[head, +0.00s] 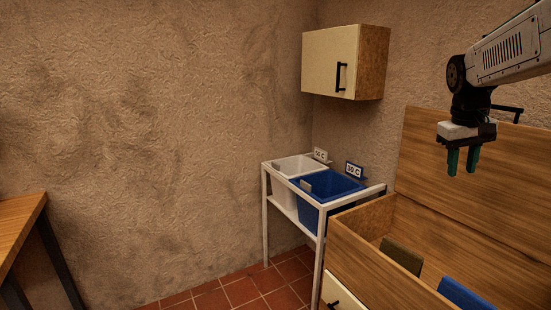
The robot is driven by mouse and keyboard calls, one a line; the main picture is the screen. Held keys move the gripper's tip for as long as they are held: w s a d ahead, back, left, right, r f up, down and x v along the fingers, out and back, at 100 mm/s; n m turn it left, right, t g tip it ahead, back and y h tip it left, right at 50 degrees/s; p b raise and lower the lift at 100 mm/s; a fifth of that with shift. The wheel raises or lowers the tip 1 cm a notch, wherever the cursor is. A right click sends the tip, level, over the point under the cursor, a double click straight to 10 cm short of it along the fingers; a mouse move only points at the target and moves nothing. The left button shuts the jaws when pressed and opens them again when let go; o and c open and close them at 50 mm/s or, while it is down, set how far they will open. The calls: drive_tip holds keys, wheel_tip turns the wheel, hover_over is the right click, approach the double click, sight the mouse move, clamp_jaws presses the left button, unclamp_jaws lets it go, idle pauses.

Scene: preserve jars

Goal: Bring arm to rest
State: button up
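My arm reaches in from the upper right of the head view. My gripper (462,161) hangs from it, pointing down, with two green fingers. The fingers stand apart with a small gap, and nothing shows between them. The gripper is in the air in front of the wooden back panel (450,185) and above the open wooden box (367,225). It touches nothing that I can see.
A white rack (265,215) holds a white bin (290,168) and a blue bin (325,190) with small signs. A cabinet (330,62) hangs above. A dark panel (401,256) and a blue panel (465,294) stand in the box. A wooden table (20,222) is at left.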

drive_tip(key=s+a+f, duration=0.3)
drive_tip(key=s+a, duration=0.3)
drive_tip(key=s, duration=0.3)
drive_tip(key=s+a+f+y, duration=0.1)
drive_tip(key=s+a+f, duration=0.2)
drive_tip(key=s+a, duration=0.4)
drive_tip(key=s+a+f+y, duration=0.1)
drive_tip(key=s+a, duration=0.5)
drive_tip(key=s, duration=0.7)
drive_tip(key=shift+a+f+n, duration=0.35)
drive_tip(key=shift+f+n, duration=0.05)
drive_tip(key=shift+f, duration=0.5)
